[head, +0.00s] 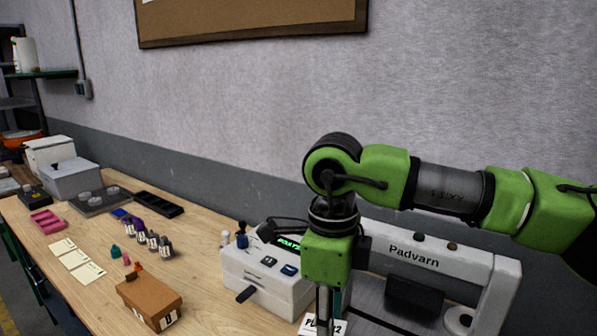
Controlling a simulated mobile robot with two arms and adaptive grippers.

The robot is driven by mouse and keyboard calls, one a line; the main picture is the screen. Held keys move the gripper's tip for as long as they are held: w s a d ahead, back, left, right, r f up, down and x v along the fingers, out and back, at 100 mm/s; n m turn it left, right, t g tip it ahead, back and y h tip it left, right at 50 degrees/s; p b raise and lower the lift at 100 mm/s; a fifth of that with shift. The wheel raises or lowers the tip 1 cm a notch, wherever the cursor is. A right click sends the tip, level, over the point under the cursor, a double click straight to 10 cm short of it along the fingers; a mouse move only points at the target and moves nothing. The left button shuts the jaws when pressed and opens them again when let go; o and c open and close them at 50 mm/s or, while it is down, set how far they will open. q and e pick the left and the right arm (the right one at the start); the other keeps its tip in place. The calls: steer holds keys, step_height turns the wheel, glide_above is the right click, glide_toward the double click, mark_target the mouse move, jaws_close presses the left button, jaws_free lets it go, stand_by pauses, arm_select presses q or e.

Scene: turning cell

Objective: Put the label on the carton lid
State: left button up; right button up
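A brown carton with its lid on (150,293) sits on the wooden bench at the lower left of centre. A small white marking shows on its front side, and a small orange-brown item stands at its back edge. Several cream cards (73,259) lie flat to its left; I cannot tell if one is the label. My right gripper (323,318) points down at the bottom edge, right of the white device, with its fingertips seen edge-on and partly cut off. A white printed piece (338,327), partly hidden, shows beside it. My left gripper is out of view.
A white device with a green display (262,280) stands right of the carton. A white Padvarn frame machine (414,256) is behind my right arm. Small bottles (150,240), a pink tray (46,221) and a black tray (158,204) stand farther back.

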steer(key=w+d+r+n, duration=0.1)
steer(key=w+d+n, duration=0.3)
steer(key=d+n, duration=1)
steer(key=shift+w+d+r+n, duration=0.15)
steer(key=shift+r+n, duration=0.05)
steer(key=shift+n, duration=3.8)
